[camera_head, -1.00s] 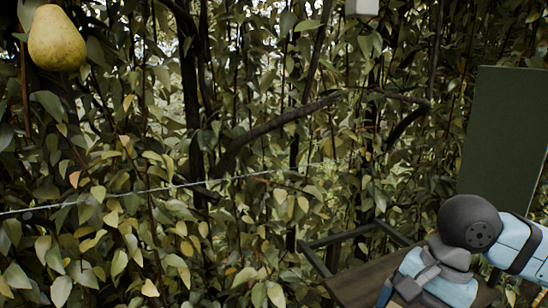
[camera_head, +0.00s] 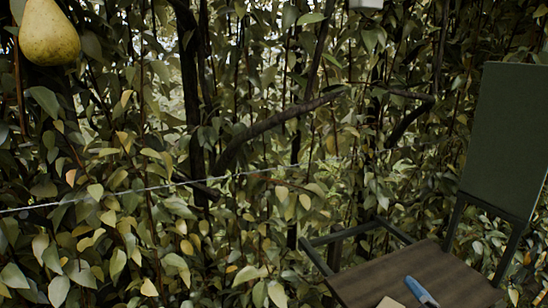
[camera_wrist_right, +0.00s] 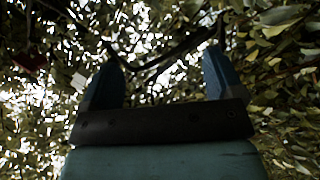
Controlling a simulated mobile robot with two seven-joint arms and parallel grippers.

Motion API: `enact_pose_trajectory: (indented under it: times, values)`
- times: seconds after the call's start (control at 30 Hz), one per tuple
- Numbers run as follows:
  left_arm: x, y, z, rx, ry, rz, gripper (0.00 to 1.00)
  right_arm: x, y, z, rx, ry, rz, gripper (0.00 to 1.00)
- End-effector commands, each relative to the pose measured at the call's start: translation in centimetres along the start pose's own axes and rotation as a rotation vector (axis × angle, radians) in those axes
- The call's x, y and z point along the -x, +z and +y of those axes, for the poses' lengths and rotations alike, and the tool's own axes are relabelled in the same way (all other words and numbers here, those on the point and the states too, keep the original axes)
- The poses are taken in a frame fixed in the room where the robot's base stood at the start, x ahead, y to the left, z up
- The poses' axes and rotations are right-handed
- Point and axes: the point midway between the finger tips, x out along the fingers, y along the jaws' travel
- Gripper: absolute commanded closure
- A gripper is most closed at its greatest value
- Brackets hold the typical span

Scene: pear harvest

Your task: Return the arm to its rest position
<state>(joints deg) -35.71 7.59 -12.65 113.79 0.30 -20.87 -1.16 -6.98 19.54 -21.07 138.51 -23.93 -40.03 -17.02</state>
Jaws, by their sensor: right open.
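My right gripper (camera_wrist_right: 163,65) shows in the right wrist view, with its two blue fingers wide apart. Nothing is between the fingers except leaves and branches behind them. In the head view no arm or gripper of mine is in sight. A yellow-green pear (camera_head: 50,33) hangs at the top left of the head view, among leaves.
A dark chair (camera_head: 465,280) with a green back panel (camera_head: 506,140) stands at the lower right. A blue-handled object (camera_head: 420,291) lies on its wooden seat. A taut wire (camera_head: 130,192) crosses the dense foliage. A dark branch (camera_head: 275,121) spans the middle.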

Motion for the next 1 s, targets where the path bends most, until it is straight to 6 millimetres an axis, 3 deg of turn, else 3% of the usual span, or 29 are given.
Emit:
enact_pose_trajectory:
  times: [0.03, 0.1, 0.2, 0.3, 0.5, 0.8, 1.0]
  values:
    - [0.0, -0.1, 0.0, 0.000, 0.000, 0.001, 0.51, 1.4, 3.1, -2.0, -0.113, -0.076, -0.149, 0.13]
    - [-0.1, -0.1, 0.0, -0.001, 0.000, 0.002, 0.51, 3.7, 6.6, -4.5, -0.246, -0.170, -0.337, 0.13]
    - [-0.1, -0.2, -0.1, -0.001, -0.001, 0.004, 0.51, 7.0, 9.8, -7.3, -0.381, -0.268, -0.540, 0.13]
    - [-0.1, -0.2, -0.1, -0.001, -0.001, 0.004, 0.51, 9.9, 11.8, -9.3, -0.475, -0.340, -0.695, 0.13]
    - [-0.1, -0.2, -0.1, -0.001, -0.001, 0.004, 0.51, 15.0, 14.1, -12.3, -0.608, -0.448, -0.932, 0.13]
    - [-0.1, -0.2, -0.1, -0.001, -0.001, 0.004, 0.51, 21.5, 15.4, -14.9, -0.736, -0.565, -1.200, 0.13]
    - [-0.2, 0.1, 0.0, 0.000, 0.000, 0.002, 0.51, 19.6, 16.5, -17.1, -0.747, -0.544, -1.109, 0.13]
